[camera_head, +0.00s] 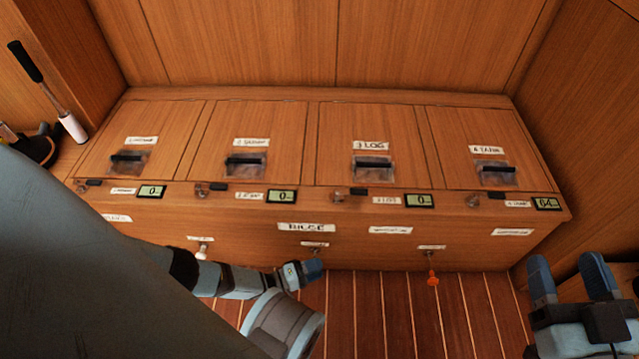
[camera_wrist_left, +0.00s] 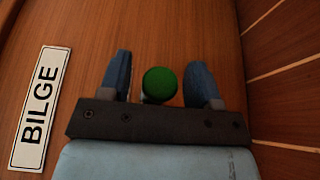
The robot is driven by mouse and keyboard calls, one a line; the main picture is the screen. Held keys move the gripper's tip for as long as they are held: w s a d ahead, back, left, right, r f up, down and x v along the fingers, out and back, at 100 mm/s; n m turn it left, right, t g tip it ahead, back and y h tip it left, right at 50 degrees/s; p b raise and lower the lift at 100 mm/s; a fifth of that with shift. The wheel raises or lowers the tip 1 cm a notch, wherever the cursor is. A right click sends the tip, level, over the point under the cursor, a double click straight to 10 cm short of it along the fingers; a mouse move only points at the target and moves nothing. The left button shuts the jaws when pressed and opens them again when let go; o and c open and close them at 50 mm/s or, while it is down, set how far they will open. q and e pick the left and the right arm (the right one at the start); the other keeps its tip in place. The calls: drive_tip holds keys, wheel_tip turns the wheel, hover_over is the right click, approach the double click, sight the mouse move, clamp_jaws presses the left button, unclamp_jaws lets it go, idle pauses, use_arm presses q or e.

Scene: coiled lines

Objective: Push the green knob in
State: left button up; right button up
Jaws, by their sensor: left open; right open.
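The green knob (camera_wrist_left: 160,84) shows in the left wrist view as a round green cap on the wooden front panel. It sits between the two blue fingers of my left gripper (camera_wrist_left: 158,70), with a gap on each side. In the head view my left gripper (camera_head: 306,271) is at the cabinet front below the BILGE label (camera_head: 306,227), and it hides the green knob there. The left gripper is open and not closed on the knob. My right gripper (camera_head: 572,278) is open and empty at the lower right, away from the cabinet front.
A white knob (camera_head: 202,252) is left of my left gripper and an orange knob (camera_head: 432,280) is to the right, both on the same panel. Above are several lidded compartments with small displays (camera_head: 282,196). The striped floor (camera_head: 380,310) is clear.

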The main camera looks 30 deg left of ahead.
use_arm(q)
drive_tip(key=shift+x, duration=0.75)
